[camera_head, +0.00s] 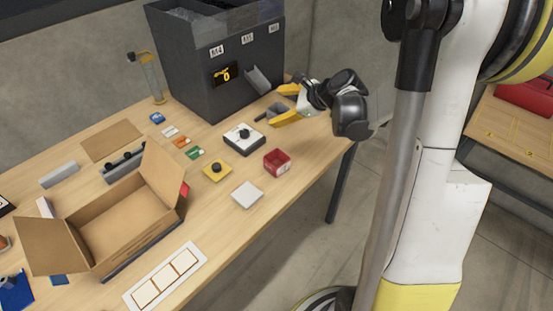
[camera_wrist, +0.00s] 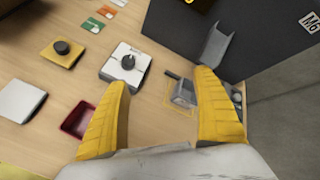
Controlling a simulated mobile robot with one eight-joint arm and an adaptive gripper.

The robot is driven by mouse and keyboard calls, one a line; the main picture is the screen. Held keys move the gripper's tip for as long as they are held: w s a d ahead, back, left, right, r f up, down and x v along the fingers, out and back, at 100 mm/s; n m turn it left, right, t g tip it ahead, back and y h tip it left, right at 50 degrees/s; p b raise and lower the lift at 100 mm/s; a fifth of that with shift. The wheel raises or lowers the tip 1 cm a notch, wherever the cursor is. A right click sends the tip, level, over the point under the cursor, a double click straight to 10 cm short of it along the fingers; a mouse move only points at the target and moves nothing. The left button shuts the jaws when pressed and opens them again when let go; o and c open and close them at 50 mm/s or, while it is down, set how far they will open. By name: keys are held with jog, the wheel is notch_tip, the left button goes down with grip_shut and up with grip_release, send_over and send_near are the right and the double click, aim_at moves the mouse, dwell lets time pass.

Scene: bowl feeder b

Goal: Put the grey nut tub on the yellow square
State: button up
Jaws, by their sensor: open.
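A small grey tub (camera_head: 276,110), apparently the nut tub, stands on the table below the chute of the dark hopper. In the wrist view the grey tub (camera_wrist: 184,97) lies between my fingers, nearer the right one, which hides part of that area. A thin yellow outlined square (camera_wrist: 166,103) shows on the table around or beside the tub; I cannot tell exactly how they overlap. My gripper (camera_head: 279,104) has two yellow fingers spread wide apart. In the wrist view my gripper (camera_wrist: 160,80) is open and empty, above the tub.
The dark hopper (camera_head: 190,70) with its chute (camera_head: 257,80) stands close behind. A white box with a black knob (camera_head: 243,139), red bin (camera_head: 277,163) and white pad (camera_head: 247,195) lie nearby. An open carton (camera_head: 125,220) fills the left. Another table (camera_head: 510,135) stands right.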

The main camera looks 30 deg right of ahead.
jog(key=s+a+r+n+g+h, duration=0.25)
jog(key=s+a+r+n, duration=0.35)
jog(key=s+a+n, duration=0.65)
jog(key=s+a+n+h, duration=0.1)
jog(key=s+a+n, duration=0.1)
jog(key=s+n, duration=0.9)
jog(key=s, duration=0.2)
jog(key=shift+s+a+f+h, duration=0.15)
jog(key=shift+s+a+h, duration=0.1)
jog(key=shift+s+h, duration=0.1)
jog(key=shift+n+g, duration=0.25)
jog(key=shift+g, duration=0.1)
